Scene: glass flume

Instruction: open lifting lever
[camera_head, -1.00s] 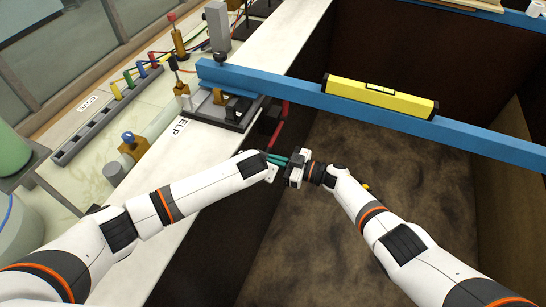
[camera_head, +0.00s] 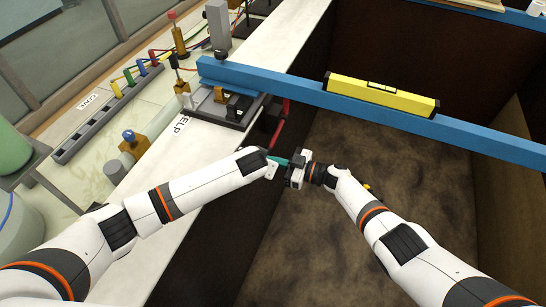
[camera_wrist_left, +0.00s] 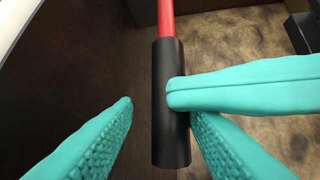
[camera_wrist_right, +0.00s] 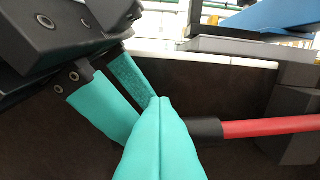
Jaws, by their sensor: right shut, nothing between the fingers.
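The lifting lever (camera_head: 279,129) is a red rod with a black grip, low beside the bench edge. In the left wrist view its black grip (camera_wrist_left: 168,135) hangs between the spread teal fingers of my left gripper (camera_wrist_left: 160,110), which is open. I cannot tell whether either finger touches it. My right gripper (camera_wrist_right: 160,105) is shut and empty. In the left wrist view its closed fingertips (camera_wrist_left: 175,93) overlap the grip from the right; contact is unclear. The right wrist view shows the red rod (camera_wrist_right: 268,127) running right from the grip, partly hidden behind the teal fingers.
A blue beam (camera_head: 300,90) carrying a yellow spirit level (camera_head: 350,91) spans the dark flume behind my grippers. A black base plate (camera_head: 225,111) stands on the white ledge. Instruments with coloured cables crowd the left bench.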

